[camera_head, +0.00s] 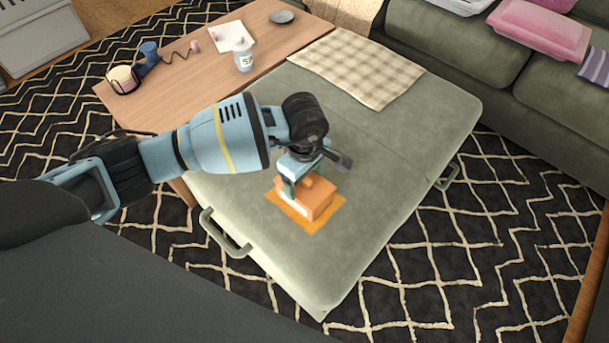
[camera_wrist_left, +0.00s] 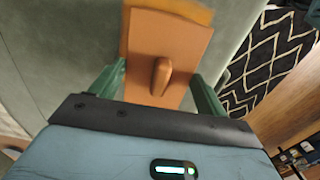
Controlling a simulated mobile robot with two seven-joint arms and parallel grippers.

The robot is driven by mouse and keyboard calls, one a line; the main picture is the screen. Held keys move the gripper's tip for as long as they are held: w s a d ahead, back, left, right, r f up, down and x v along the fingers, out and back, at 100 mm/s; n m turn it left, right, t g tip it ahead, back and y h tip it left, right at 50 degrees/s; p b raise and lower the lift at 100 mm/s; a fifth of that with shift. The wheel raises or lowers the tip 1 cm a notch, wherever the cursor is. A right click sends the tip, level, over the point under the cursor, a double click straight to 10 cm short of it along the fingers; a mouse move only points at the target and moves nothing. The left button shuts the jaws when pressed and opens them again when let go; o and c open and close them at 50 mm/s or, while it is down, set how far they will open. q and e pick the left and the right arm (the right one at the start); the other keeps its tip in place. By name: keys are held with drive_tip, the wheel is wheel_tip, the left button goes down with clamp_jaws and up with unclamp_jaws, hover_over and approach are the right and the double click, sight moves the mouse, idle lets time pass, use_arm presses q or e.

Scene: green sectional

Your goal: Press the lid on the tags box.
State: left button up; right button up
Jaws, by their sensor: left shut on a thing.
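The orange lid (camera_head: 321,190) with a rounded knob is at the top of the orange tags box (camera_head: 320,209) on the green ottoman. I cannot tell whether the lid is fully seated. My left gripper (camera_head: 303,181) points down over it, shut on the lid. In the left wrist view, the lid (camera_wrist_left: 172,40) lies between the green fingers, one at each side edge, with the knob (camera_wrist_left: 161,77) in the middle. The box body is hidden under the lid there. My right gripper is not in view.
A flat orange mat (camera_head: 285,212) lies under the box on the ottoman (camera_head: 390,170). A checked cloth (camera_head: 357,66) lies at the ottoman's back. A wooden table (camera_head: 180,70) with a white cup (camera_head: 244,59) adjoins it. The ottoman's right side is clear.

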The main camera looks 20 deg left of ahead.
use_arm(q)
drive_tip(key=shift+f, duration=0.15)
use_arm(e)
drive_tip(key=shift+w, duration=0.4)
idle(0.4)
use_arm(q)
drive_tip(key=o, duration=1)
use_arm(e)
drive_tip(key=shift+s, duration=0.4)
